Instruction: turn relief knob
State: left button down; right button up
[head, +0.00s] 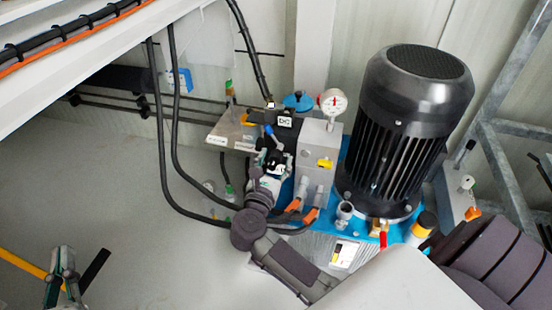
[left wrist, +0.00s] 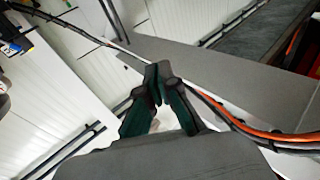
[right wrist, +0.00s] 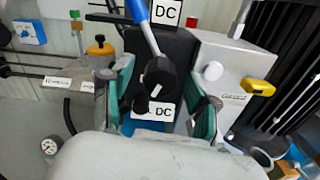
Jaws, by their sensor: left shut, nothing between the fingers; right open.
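A black valve (right wrist: 152,48) with white "DC" labels is on the pump unit's grey block. A blue-handled lever (right wrist: 139,12) rises from a round black part on its front. I cannot tell for sure which part is the relief knob; a small white round knob (right wrist: 212,71) is on the block face right of the valve. My right gripper (right wrist: 165,95) is open, its fingers on either side of the valve's lower front in this view; contact is unclear. In the head view it (head: 271,162) is in front of the block. My left gripper (head: 64,268) is shut and empty, far from the pump; it fills the left wrist view (left wrist: 160,82).
A large black motor (head: 410,130) stands right of the block, with a white pressure gauge (head: 333,102) between. Black hoses (head: 167,150) hang left of the pump. A pale beam with cables (head: 110,45) crosses the upper left. Grey floor (head: 130,210) is open at left.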

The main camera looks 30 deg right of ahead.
jog(key=shift+w+d, duration=0.35)
jog(key=shift+d, duration=0.1)
pick_arm(q)
jog(key=shift+r, duration=0.3)
